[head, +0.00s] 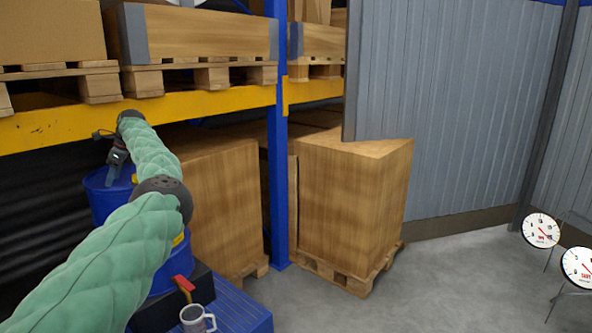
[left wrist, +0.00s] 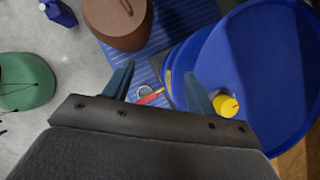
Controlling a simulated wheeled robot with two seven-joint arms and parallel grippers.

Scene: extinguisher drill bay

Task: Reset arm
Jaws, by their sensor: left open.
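My left arm, in a green sleeve, reaches in from the left of the head view. Its gripper (head: 114,172) is small there, over the top of a blue drum (head: 100,205). In the left wrist view my left gripper (left wrist: 157,80) has its two fingers well apart, with nothing held between them. The drum (left wrist: 265,50) with a yellow cap (left wrist: 227,106) lies right of the fingers. A red-handled item (left wrist: 150,97) shows beyond and between the fingers, lower down. My right gripper is not in view.
A mug (head: 194,319) and a red handle (head: 184,283) are near a blue slatted pallet (head: 240,308). A brown round container (left wrist: 115,20) stands left of the drum. Wooden crates (head: 350,195) and rack shelving (head: 230,97) stand behind. Grey floor (head: 400,290) is open at right, beside gauges (head: 541,230).

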